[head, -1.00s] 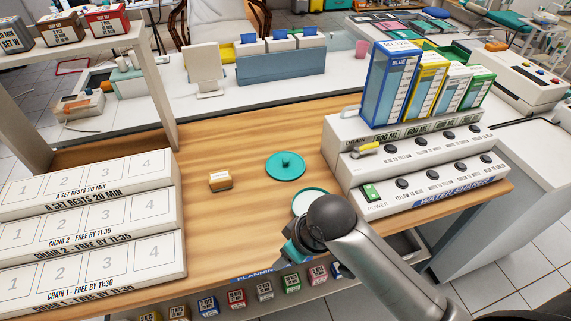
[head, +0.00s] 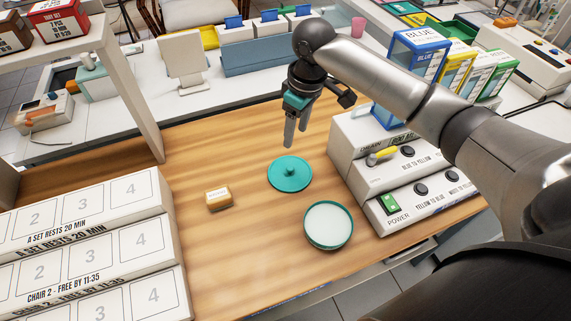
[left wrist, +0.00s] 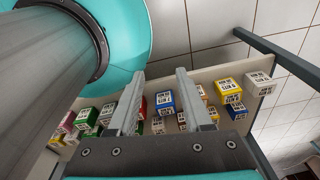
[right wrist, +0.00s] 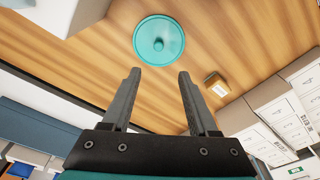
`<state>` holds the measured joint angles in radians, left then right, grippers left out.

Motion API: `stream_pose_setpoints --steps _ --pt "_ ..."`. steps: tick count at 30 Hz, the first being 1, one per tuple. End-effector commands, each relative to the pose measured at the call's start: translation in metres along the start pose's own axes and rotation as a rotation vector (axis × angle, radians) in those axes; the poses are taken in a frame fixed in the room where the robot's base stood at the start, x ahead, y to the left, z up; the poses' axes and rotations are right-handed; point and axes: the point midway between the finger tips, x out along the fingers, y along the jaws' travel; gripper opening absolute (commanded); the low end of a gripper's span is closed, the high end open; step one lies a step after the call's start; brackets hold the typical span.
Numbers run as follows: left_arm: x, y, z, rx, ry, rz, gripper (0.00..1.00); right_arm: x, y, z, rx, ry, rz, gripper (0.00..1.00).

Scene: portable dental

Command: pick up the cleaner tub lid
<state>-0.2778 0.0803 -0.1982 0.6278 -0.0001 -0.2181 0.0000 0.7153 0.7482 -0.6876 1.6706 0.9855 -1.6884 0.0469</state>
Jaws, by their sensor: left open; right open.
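The cleaner tub lid (head: 290,174) is a round teal disc with a small central knob, lying flat on the wooden table. In the right wrist view the lid (right wrist: 158,41) lies beyond the fingertips, slightly left of the gap. My right gripper (head: 296,142) is open and empty, pointing down above and behind the lid, not touching it. It also shows in the right wrist view (right wrist: 160,75). The open tub (head: 329,225), teal-rimmed with a white inside, stands in front of the lid. My left gripper (left wrist: 163,72) is open and empty over a tray of small coloured boxes.
A small orange-and-white box (head: 218,199) lies left of the lid. The white water shaker unit (head: 375,165) with knobs stands to the right. Stepped white chair racks (head: 95,235) fill the left.

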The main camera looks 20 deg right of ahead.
Motion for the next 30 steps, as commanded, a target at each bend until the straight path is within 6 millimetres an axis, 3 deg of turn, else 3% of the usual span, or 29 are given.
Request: stream_pose_setpoints --steps 3,8,21,30 --pt "0.007 0.004 0.023 0.001 -0.034 0.005 0.50 0.029 -0.001 0.001 0.001 -0.003 -0.003 0.60" --pt "0.014 0.006 0.036 0.002 -0.054 0.008 0.50 0.063 -0.001 0.001 0.000 -0.003 -0.003 0.60" --pt "0.029 0.004 0.018 0.003 -0.021 0.005 0.50 0.108 0.002 0.001 -0.001 -0.001 -0.001 0.60" --pt "0.039 0.004 0.020 0.003 -0.022 0.005 0.50 0.141 0.005 0.000 -0.003 0.000 0.000 0.60"
